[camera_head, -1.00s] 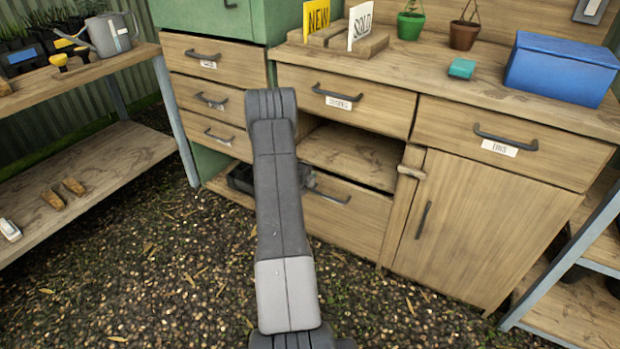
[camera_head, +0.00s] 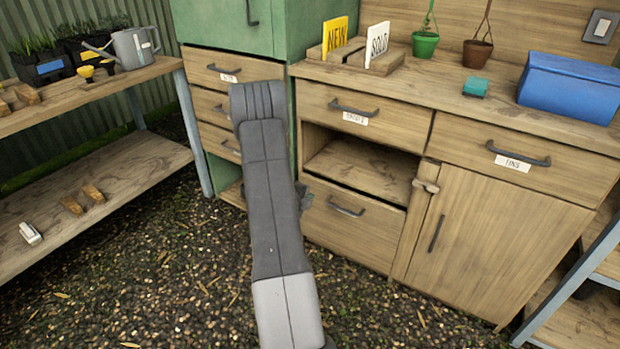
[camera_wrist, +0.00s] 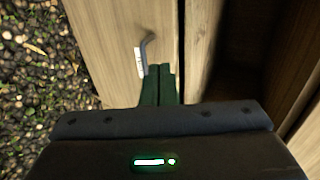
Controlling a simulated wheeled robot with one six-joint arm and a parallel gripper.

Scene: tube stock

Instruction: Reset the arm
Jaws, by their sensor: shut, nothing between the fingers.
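My arm stretches forward across the middle of the head view. My gripper shows there only as a small dark piece (camera_head: 305,196) beside the arm, left of the lower drawer's handle; the arm hides the rest. In the wrist view my gripper's two green fingers (camera_wrist: 160,84) are together with nothing between them.
The wooden counter's lower drawer (camera_head: 350,232) lies under an open compartment (camera_head: 362,168). A cupboard door (camera_head: 480,240) is at right. A shelf unit (camera_head: 95,205) stands at left, another (camera_head: 570,290) at the right edge. The gravel floor (camera_head: 150,290) is clear in front.

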